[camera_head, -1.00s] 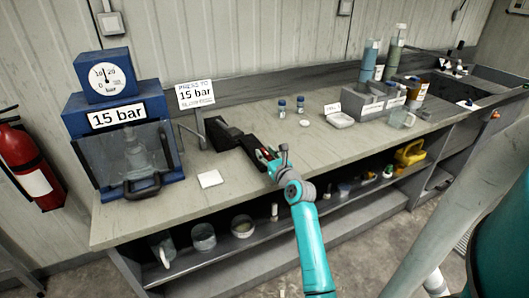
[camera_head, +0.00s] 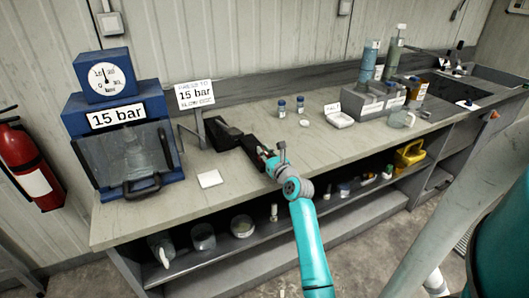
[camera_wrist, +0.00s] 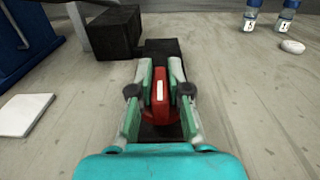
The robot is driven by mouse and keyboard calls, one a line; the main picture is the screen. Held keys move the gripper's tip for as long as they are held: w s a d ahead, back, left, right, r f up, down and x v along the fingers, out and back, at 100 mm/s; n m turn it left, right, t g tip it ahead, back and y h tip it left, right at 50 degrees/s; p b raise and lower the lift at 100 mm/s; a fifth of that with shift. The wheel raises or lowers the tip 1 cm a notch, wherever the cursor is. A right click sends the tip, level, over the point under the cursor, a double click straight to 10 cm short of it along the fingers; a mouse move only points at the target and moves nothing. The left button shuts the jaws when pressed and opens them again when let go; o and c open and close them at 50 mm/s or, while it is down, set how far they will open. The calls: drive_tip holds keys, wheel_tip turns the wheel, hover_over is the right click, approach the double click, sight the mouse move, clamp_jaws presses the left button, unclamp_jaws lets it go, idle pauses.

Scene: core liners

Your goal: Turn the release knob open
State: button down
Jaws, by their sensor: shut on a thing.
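The red release knob (camera_wrist: 159,110) has a white stripe on top and sits at the near end of a low black block (camera_wrist: 161,47). In the wrist view the stripe runs roughly straight away from me, in line with the block. My gripper (camera_wrist: 160,88) is shut on the knob, one finger against each side. In the head view my gripper (camera_head: 267,157) covers most of the knob. The blue press (camera_head: 122,145) stands at the left with a round gauge (camera_head: 106,76) on top; its needle is too small to read surely.
A taller black block (camera_head: 222,133) with an upright grey lever (camera_head: 199,128) stands behind the knob. A white square pad (camera_head: 210,179) lies left of my gripper. Two small bottles (camera_head: 281,108) stand farther back.

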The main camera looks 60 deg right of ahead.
drive_tip(key=shift+n+t+y, duration=0.3)
drive_tip(key=shift+n+y, duration=0.1)
drive_tip(key=shift+y, duration=0.1)
drive_tip(key=n+t+y, duration=0.1)
drive_tip(key=n+y, duration=0.1)
drive_tip(key=y, duration=0.1)
drive_tip(key=n+y, duration=0.2)
drive_tip(key=y, duration=0.1)
drive_tip(key=shift+d+t, duration=0.15)
drive_tip(key=shift+t, duration=0.25)
drive_tip(key=n+y, duration=0.1)
drive_tip(key=y, duration=0.1)
drive_tip(key=n+y, duration=0.2)
drive_tip(key=y, duration=0.1)
drive_tip(key=shift+n+y, duration=0.3)
drive_tip(key=n+g+y, duration=0.1)
drive_tip(key=n+y, duration=0.1)
drive_tip(key=y, duration=0.1)
drive_tip(key=n+g+y, duration=0.1)
drive_tip(key=n+y, duration=0.1)
drive_tip(key=y, duration=0.1)
drive_tip(key=shift+r+g, duration=0.1)
drive_tip(key=shift+g, duration=0.2)
drive_tip(key=shift+n+g+y, duration=1.1)
drive_tip(key=shift+n+y, duration=0.2)
drive_tip(key=shift+y, duration=0.3)
drive_tip(key=shift+a+f+n+g+y, duration=0.2)
drive_tip(key=shift+n+g+y, duration=0.6)
drive_tip(key=shift+g, duration=0.2)
